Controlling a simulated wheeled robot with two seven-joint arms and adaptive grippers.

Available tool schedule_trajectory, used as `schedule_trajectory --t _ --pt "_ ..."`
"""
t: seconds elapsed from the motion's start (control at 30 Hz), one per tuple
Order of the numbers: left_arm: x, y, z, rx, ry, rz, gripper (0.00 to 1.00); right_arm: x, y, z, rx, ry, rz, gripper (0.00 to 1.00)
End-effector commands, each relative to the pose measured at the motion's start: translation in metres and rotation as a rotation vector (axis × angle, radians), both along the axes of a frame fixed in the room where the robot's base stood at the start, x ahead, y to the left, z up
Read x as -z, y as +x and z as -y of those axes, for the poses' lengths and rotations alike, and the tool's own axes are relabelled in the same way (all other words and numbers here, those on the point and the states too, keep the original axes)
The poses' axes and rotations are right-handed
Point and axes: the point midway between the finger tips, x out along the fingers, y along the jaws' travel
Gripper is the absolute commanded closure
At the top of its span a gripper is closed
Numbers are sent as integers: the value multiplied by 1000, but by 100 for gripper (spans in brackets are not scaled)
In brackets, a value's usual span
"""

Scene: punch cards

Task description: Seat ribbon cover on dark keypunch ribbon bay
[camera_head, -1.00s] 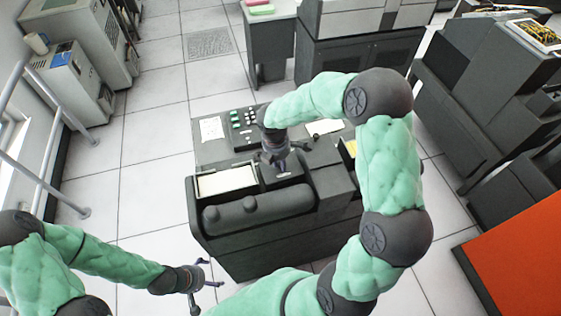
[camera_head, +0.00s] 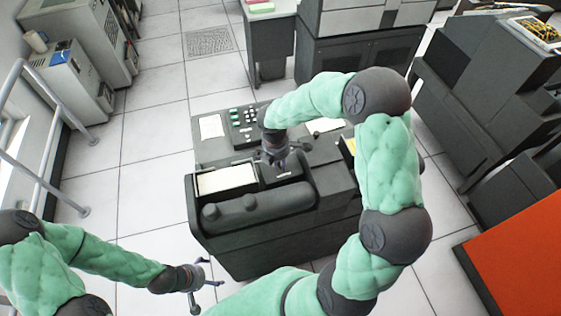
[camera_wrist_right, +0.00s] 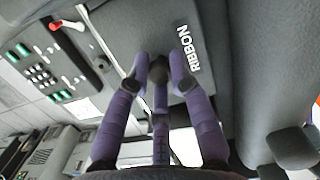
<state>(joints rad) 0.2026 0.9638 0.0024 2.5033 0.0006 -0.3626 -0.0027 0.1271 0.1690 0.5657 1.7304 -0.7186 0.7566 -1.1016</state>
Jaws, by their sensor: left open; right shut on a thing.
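The ribbon cover (camera_wrist_right: 195,35) is a dark grey plate with white RIBBON lettering and a small dark knob. My right gripper (camera_wrist_right: 160,72) has its purple fingers closed around that knob. In the head view my right gripper (camera_head: 276,160) points down over the dark keypunch (camera_head: 270,235), with the cover (camera_head: 283,178) under it at the ribbon bay. The cover lies close to the surrounding surface; I cannot tell whether it is fully down, and the bay beneath it is hidden. My left gripper (camera_head: 204,283) is open and empty, low at the left, apart from the keypunch.
An orange surface (camera_head: 520,255) stands at right.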

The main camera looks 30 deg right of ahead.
Motion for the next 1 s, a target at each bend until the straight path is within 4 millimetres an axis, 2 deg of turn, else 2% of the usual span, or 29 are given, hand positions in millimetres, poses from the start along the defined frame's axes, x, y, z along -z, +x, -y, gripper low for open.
schedule_trajectory --t 1.0 --pt "4 0 0 0 0 0 10 9 -1 0 -1 0 -2 100"
